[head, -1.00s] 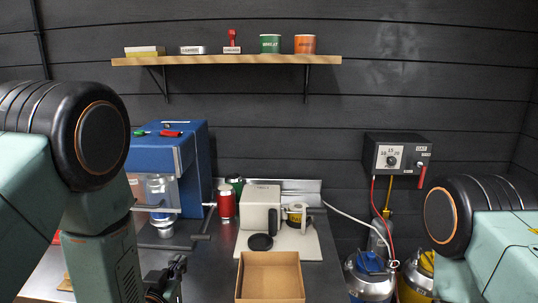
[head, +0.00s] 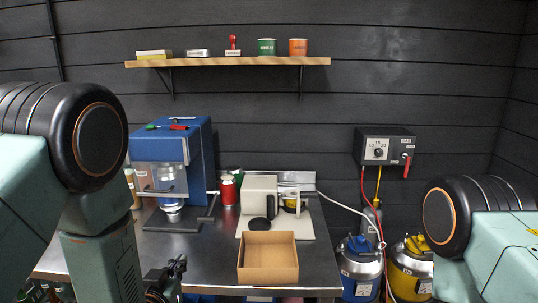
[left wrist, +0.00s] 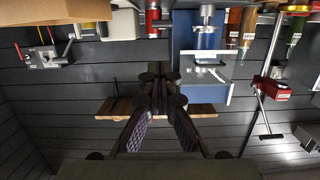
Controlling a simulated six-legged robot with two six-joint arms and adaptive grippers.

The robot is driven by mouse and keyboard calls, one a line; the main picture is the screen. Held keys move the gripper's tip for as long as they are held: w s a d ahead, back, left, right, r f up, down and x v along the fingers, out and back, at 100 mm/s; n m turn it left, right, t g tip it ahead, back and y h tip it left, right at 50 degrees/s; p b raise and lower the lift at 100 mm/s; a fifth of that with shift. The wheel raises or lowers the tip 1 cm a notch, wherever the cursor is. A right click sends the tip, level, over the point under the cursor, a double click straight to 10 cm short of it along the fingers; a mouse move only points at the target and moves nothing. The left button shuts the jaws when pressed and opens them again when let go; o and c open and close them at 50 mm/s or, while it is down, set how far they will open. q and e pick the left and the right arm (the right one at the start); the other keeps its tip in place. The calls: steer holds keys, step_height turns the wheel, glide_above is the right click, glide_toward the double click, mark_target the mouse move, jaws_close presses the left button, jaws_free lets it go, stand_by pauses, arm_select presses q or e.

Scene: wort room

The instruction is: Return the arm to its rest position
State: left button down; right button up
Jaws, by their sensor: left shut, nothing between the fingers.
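My left arm (head: 98,215) comes in from the left, folded, with its forearm hanging down. My left gripper (head: 168,276) is low in front of the bench's left part in the head view, partly cut off by the bottom edge. In the left wrist view, which is upside down, its fingers (left wrist: 160,82) meet at the tips with nothing between them. My right arm (head: 480,225) shows at the right edge as a folded joint and link. Its gripper is out of view.
The steel bench (head: 210,262) holds a blue machine (head: 172,135), a red can (head: 228,192), a beige device (head: 260,197) and an open cardboard box (head: 268,260). A wooden shelf (head: 230,62) hangs above. A blue-topped keg (head: 357,268) and a yellow keg (head: 410,270) stand right.

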arm_select(q)
steer(key=s+a+f+g+b, duration=0.25)
steer(key=s+f+g, duration=0.55)
steer(key=s+f, duration=0.75)
steer(key=s+f+g+b, duration=0.7)
steer(key=s+f, duration=1)
steer(key=s, duration=0.5)
steer(key=shift+s+a+f+n+g+b, duration=0.3)
steer(key=shift+a+f+n+b, duration=0.1)
steer(key=shift+b, duration=0.4)
steer(key=shift+w+y, duration=0.1)
steer(key=shift+y, duration=0.2)
